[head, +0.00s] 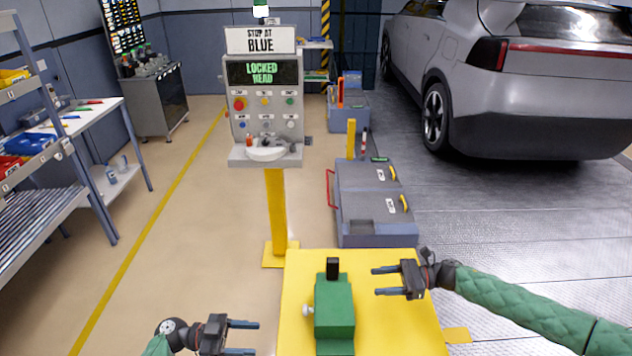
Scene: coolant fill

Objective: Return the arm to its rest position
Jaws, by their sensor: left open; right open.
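My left gripper (243,337) is open and empty at the bottom of the head view, left of the yellow platform. My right gripper (386,281) is open and empty above the right part of the platform, its fingers pointing left. My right arm (530,305), in a green sleeve, comes in from the right. A green block-shaped device (334,308) with a black top piece and a pale knob on its left side stands on the yellow platform (394,335) between the grippers. Neither gripper touches it.
A control panel (264,100) on a yellow post reads "STOP AT BLUE" and "LOCKED READ"; a white bowl (266,154) sits on its shelf. A grey cabinet (372,222) stands behind the platform. A silver car (540,85) is back right, shelving (40,130) left.

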